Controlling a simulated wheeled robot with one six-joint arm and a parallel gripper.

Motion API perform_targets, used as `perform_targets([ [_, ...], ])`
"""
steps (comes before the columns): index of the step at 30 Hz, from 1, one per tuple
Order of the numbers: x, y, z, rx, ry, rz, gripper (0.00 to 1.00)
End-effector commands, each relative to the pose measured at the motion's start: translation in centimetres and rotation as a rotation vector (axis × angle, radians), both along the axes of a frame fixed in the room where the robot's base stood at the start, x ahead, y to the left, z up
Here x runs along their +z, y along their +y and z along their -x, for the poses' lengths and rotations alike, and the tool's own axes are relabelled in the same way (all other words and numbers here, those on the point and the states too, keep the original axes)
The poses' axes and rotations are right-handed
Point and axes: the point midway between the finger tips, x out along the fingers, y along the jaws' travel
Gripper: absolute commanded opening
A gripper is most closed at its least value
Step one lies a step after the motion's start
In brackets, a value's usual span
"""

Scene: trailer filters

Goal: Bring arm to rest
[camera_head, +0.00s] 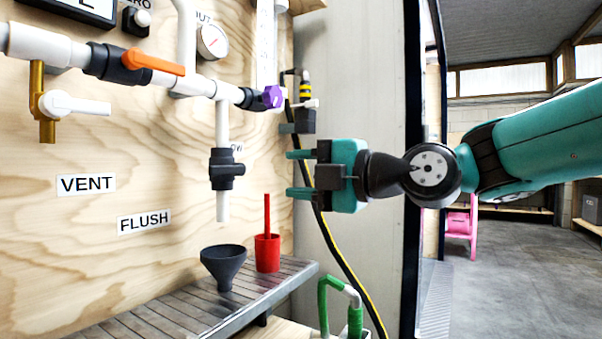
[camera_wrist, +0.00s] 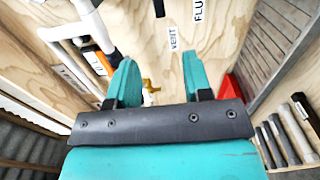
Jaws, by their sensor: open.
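My gripper (camera_head: 290,173) is at the end of my teal arm, which reaches in from the right of the head view. Its two teal fingers point left toward the plywood panel and are apart, with nothing between them. In the wrist view my gripper (camera_wrist: 160,78) also shows two spread teal fingers with the plywood behind the gap. It hangs in the air right of the pipes and above the red cup (camera_head: 267,252), touching nothing that I can see.
White pipes carry an orange-handled valve (camera_head: 152,62), a purple knob (camera_head: 272,97) and a gauge (camera_head: 212,41). A dark funnel (camera_head: 223,264) stands on a slatted metal shelf (camera_head: 180,312). A yellow-black hose (camera_head: 345,265) hangs behind my gripper. Open floor lies at right.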

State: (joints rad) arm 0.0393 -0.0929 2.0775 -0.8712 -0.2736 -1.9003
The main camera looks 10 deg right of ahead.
Motion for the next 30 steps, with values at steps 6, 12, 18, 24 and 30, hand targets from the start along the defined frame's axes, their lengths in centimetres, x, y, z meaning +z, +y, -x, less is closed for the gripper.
perform_targets([
  [6,0.0,0.0,0.0,0.0,0.0,0.0,0.46],
  [12,-0.2,0.2,0.1,0.003,0.024,-0.006,0.46],
  [18,-3.9,1.6,2.7,0.015,0.393,-0.078,0.46],
  [24,-10.7,2.1,8.7,-0.129,1.047,-0.186,0.46],
  [30,-16.3,0.5,16.1,-0.485,1.608,-0.273,0.46],
])
